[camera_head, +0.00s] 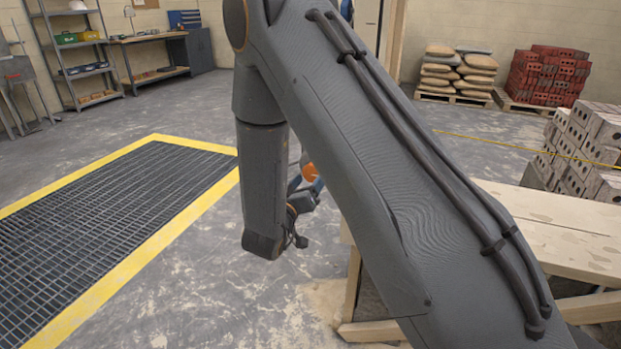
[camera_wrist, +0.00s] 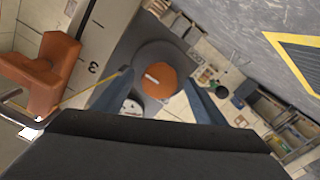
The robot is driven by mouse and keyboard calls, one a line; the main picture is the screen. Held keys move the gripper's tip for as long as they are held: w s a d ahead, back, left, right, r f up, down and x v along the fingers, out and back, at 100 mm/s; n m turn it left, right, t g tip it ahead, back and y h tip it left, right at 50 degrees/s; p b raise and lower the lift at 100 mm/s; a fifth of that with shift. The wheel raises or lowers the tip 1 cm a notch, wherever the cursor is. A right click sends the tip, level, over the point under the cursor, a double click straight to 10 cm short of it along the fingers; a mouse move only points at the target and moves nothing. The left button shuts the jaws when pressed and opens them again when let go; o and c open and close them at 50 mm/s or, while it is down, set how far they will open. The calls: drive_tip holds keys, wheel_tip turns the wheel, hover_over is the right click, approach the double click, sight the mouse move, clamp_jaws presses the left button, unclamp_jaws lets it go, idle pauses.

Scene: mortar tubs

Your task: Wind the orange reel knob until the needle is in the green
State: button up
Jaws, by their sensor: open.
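The orange reel knob (camera_wrist: 160,80) is round, with a pale mark on its face, and sits on a dark round reel (camera_wrist: 160,53) in the wrist view. My gripper (camera_wrist: 157,78) is open, its two blue fingers on either side of the knob; I cannot tell whether they touch it. A white round dial (camera_wrist: 132,105) shows below left of the knob, partly hidden by a finger and the wrist. Its needle and green zone cannot be read.
An orange bracket (camera_wrist: 40,78) on a pale marked board stands at left in the wrist view, near a yellow line. A wooden bench (camera_head: 560,222) and block stack (camera_head: 585,150) stand right. A yellow-edged floor grate (camera_head: 110,225) lies left, with open floor beside it.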

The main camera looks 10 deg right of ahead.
drive_tip(key=shift+w+d, duration=0.25)
drive_tip(key=shift+w, duration=0.15)
drive_tip(key=shift+c, duration=0.4)
drive_tip(key=c, duration=1)
drive_tip(key=shift+o, duration=0.2)
drive_tip(key=shift+m, duration=0.3)
drive_tip(key=m, duration=0.3)
drive_tip(key=shift+m, duration=0.4)
drive_tip(key=m, duration=0.4)
drive_tip(key=shift+w+a+m, duration=0.1)
drive_tip(key=shift+a+m, duration=0.05)
drive_tip(key=shift+m, duration=0.15)
drive_tip(key=m+b, duration=0.2)
drive_tip(key=m, duration=0.4)
drive_tip(key=m+b, duration=0.2)
drive_tip(key=m, duration=0.4)
drive_tip(key=shift+r+m+b, duration=0.1)
drive_tip(key=shift+m+b, duration=0.3)
